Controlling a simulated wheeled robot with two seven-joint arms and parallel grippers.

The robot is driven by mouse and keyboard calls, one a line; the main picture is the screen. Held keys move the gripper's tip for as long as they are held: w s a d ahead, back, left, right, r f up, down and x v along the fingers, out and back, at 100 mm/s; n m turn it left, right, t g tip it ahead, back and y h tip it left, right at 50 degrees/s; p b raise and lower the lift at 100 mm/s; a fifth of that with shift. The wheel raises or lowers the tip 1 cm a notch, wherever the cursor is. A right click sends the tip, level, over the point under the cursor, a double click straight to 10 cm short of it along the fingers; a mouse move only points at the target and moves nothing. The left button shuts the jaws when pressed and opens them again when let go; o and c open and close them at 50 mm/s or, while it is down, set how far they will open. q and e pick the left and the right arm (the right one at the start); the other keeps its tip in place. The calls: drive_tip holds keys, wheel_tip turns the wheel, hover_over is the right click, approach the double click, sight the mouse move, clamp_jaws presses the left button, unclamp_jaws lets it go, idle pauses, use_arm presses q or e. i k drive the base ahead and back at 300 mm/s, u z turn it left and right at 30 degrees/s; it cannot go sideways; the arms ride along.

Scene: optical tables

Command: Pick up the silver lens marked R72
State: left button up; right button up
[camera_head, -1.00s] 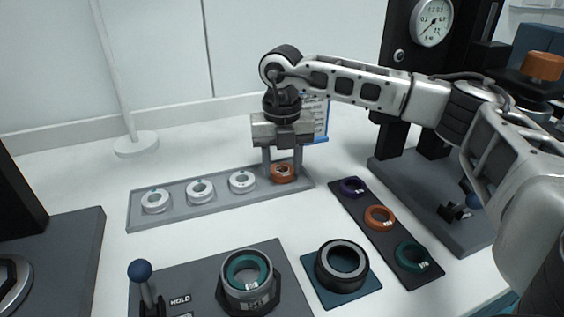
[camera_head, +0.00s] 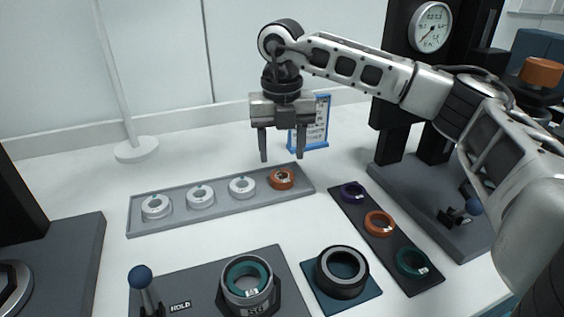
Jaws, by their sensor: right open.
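Several ring-shaped lenses sit in a row in a grey tray (camera_head: 222,211). Three are silver-white: a left one (camera_head: 156,207), a middle one (camera_head: 201,197) and a right one (camera_head: 242,187). Their markings are too small to read, so I cannot tell which is R72. An orange ring (camera_head: 282,179) sits at the tray's right end. My right gripper (camera_head: 281,159) is open and empty, pointing down above and slightly behind the orange ring. My left gripper is not in view.
A dark strip (camera_head: 404,265) at right holds purple, orange and green rings. A black ring (camera_head: 342,271) on a blue plate and a holder with a green ring (camera_head: 247,278) stand in front. A blue-framed card (camera_head: 316,125) stands behind the gripper.

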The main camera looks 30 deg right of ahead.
sight(157, 207)
drive_tip(key=k, duration=1.5)
